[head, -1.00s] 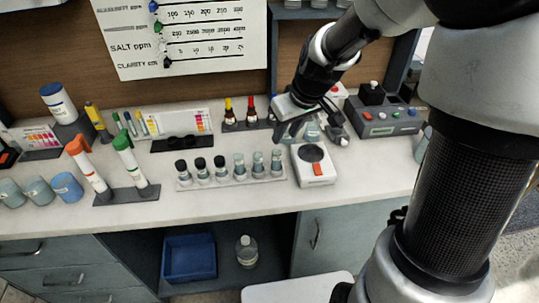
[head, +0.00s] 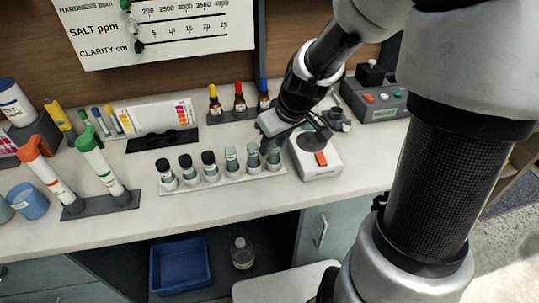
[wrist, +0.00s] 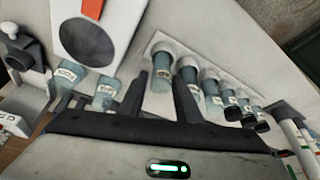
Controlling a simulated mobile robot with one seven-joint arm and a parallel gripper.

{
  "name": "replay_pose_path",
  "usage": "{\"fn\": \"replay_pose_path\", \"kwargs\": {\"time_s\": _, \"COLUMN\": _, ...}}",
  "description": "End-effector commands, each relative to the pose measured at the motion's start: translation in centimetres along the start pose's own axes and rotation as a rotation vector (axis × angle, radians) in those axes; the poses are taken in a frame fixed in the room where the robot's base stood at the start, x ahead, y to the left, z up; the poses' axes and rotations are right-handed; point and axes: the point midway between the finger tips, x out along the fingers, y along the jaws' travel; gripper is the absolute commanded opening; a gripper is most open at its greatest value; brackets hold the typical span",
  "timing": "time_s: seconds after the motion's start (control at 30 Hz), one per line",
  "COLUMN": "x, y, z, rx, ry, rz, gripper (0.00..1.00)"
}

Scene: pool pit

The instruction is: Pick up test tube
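A white rack (head: 226,179) on the counter holds a row of test tubes, some with black caps (head: 187,167) on the left and some with pale grey tops (head: 232,160) on the right. My gripper (head: 268,138) is over the right end of the row. In the wrist view my gripper (wrist: 160,78) has its fingers apart, and the end test tube (wrist: 162,62) shows between them. The neighbouring test tube (wrist: 188,66) is just beyond the right finger and partly hidden by it. I cannot tell whether either finger touches glass.
Two labelled vials (wrist: 105,95) stand left of my fingers. Orange-capped (head: 47,171) and green-capped (head: 104,165) tubes stand left of the rack.

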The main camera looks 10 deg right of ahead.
Motion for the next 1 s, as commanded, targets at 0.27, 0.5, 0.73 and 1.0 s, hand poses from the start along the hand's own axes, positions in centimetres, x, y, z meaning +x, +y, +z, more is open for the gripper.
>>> {"fn": "replay_pose_path", "kwargs": {"time_s": 0.27, "x": -0.2, "y": 0.0, "z": -0.1, "rx": 0.000, "ry": 0.000, "rz": 0.000, "gripper": 0.07}}
{"fn": "replay_pose_path", "kwargs": {"time_s": 0.5, "x": -0.2, "y": 0.0, "z": -0.1, "rx": 0.000, "ry": 0.000, "rz": 0.000, "gripper": 0.00}}
{"fn": "replay_pose_path", "kwargs": {"time_s": 0.73, "x": -2.2, "y": 0.0, "z": -1.0, "rx": -0.001, "ry": 0.003, "rz": 0.003, "gripper": 0.00}}
{"fn": "replay_pose_path", "kwargs": {"time_s": 1.0, "x": -7.2, "y": 0.0, "z": -3.1, "rx": -0.001, "ry": 0.004, "rz": 0.003, "gripper": 0.00}}
